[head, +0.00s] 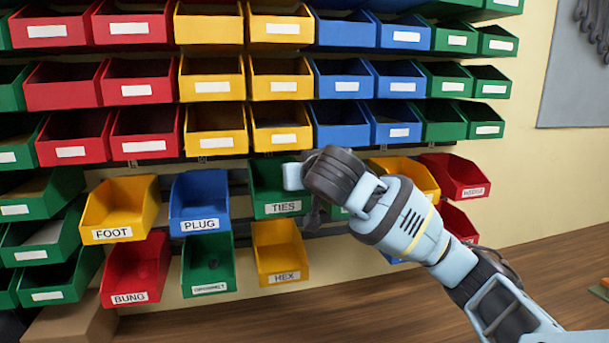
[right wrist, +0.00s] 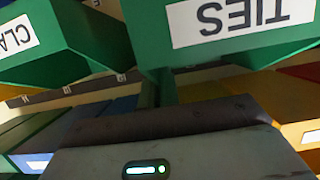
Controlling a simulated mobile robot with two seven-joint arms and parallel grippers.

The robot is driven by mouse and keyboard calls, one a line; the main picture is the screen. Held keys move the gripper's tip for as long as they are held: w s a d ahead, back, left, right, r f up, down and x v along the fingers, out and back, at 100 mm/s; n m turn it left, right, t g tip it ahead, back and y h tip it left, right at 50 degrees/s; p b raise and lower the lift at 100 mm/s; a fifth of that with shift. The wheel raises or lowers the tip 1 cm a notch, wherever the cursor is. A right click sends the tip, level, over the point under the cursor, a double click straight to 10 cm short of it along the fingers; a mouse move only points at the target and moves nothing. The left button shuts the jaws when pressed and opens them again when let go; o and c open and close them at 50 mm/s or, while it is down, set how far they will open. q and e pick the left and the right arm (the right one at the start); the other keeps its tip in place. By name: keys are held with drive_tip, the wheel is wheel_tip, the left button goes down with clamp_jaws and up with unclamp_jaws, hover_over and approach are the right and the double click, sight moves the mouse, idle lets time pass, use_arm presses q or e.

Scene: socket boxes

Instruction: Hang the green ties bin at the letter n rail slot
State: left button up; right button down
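The green ties bin (head: 268,185), with a white TIES label, hangs in the upper row of the lower rails, right of the blue PLUG bin. Its right side is partly hidden by my right gripper (head: 305,190), which is at the bin's right front. In the right wrist view the ties bin (right wrist: 160,30) appears upside down and close, above the grey gripper body. The fingertips are not clearly seen, so I cannot tell whether they hold the bin. The letter n slot cannot be made out; the rail (right wrist: 70,92) shows small, unreadable tags. My left gripper is out of view.
Nearby hang the yellow FOOT bin (head: 120,208), blue PLUG bin (head: 200,203), red BUNG bin (head: 136,272) and yellow HEX bin (head: 280,255). A green bin labelled CLA (right wrist: 50,50) is beside the ties bin. Full rows of bins fill the wall above. The wooden bench (head: 400,310) lies below.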

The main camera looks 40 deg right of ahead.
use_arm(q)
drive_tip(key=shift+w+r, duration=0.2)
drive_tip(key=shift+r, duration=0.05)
use_arm(e)
drive_tip(key=shift+w+d+r, duration=0.1)
drive_tip(key=shift+w+d, duration=0.25)
drive_tip(key=shift+w, duration=0.3)
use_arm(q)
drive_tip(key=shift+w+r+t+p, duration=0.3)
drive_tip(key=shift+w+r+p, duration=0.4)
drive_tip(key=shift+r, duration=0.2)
use_arm(e)
drive_tip(key=shift+r, duration=0.2)
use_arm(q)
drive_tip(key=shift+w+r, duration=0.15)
use_arm(e)
drive_tip(key=shift+r+g+p, duration=0.2)
drive_tip(key=shift+g+p, duration=0.1)
drive_tip(key=shift+p, duration=0.25)
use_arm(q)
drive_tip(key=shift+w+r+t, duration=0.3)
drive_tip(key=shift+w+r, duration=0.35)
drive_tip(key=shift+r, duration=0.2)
use_arm(e)
drive_tip(key=shift+f, duration=0.3)
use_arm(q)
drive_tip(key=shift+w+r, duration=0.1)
use_arm(e)
drive_tip(key=shift+f, duration=0.35)
